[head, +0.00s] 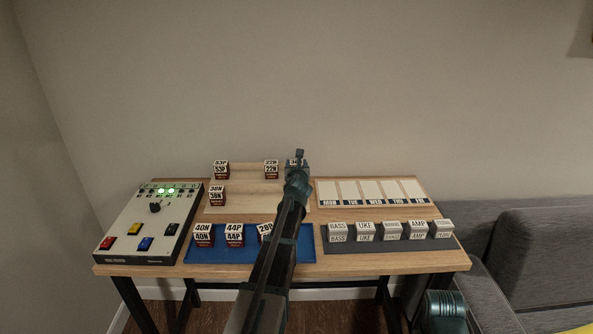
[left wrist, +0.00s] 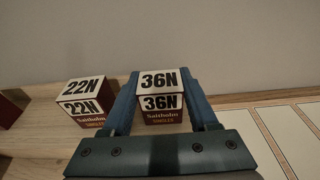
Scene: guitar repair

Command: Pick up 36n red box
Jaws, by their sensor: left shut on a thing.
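The 36N red box (left wrist: 160,103) has a white top with black "36N" and a dark red lower front. In the left wrist view it sits between the two blue fingers of my left gripper (left wrist: 163,106), which is shut on it. In the head view my left gripper (head: 298,168) is at the back of the table, right of the 22N box (head: 271,169), and mostly hides the 36N box. I cannot tell whether the box touches the board below it. My right gripper is not in view.
The 22N box also shows close left of my gripper in the left wrist view (left wrist: 84,101). Other boxes stand on the wooden board (head: 240,208) and blue tray (head: 208,256). A button panel (head: 150,225) is at left; a weekday board (head: 372,191) and grey mat (head: 385,245) with blocks are right.

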